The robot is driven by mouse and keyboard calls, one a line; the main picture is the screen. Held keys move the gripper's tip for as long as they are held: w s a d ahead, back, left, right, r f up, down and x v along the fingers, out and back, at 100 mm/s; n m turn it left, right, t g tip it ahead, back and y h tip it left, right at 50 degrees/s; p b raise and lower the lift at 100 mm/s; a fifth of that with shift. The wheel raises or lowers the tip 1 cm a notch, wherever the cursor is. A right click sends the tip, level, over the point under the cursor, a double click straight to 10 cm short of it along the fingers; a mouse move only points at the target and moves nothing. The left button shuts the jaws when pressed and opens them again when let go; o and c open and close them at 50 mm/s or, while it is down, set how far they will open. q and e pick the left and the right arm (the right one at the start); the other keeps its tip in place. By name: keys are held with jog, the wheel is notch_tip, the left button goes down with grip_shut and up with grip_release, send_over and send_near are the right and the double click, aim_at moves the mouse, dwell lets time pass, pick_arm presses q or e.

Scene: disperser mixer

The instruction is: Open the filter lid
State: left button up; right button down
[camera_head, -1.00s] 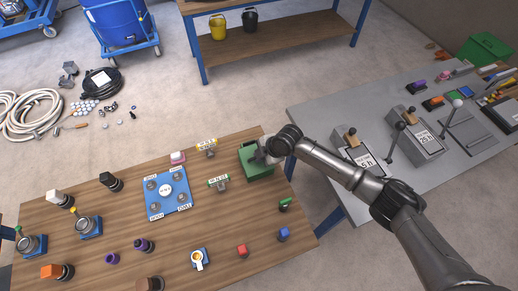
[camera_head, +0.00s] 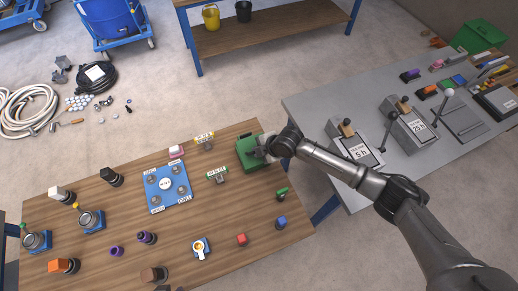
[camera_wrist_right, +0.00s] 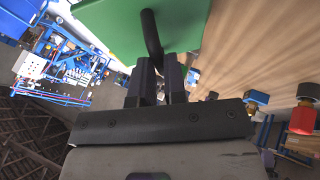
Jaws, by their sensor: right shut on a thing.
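The green filter box with its lid (camera_head: 247,157) stands near the back right corner of the wooden table. My right gripper (camera_head: 264,149) is at the box's right side. In the right wrist view, the green lid (camera_wrist_right: 112,30) fills the top, and a dark curved handle (camera_wrist_right: 151,36) comes down from it to between the two fingers of my right gripper (camera_wrist_right: 161,66). The fingers are shut on this handle. I cannot tell whether the lid is raised. My left gripper is out of view.
The wooden table (camera_head: 112,226) holds a blue plate with knobs (camera_head: 153,187), small labelled stands, and red (camera_head: 241,239) and blue (camera_head: 281,223) blocks in front of the green box. A grey bench (camera_head: 320,105) with lever boxes stands to the right, under my right arm.

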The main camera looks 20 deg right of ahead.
jog(key=c, duration=1.2)
grip_release()
jog(key=shift+s+f, duration=0.15)
jog(key=shift+f, duration=0.05)
jog(key=shift+c, duration=0.2)
jog(key=shift+o, duration=0.4)
jog(key=shift+r, duration=0.2)
jog(key=v, duration=1.3)
jog(key=shift+d+r+p, duration=0.2)
jog(key=shift+r+p, duration=0.05)
jog(key=shift+p, duration=0.15)
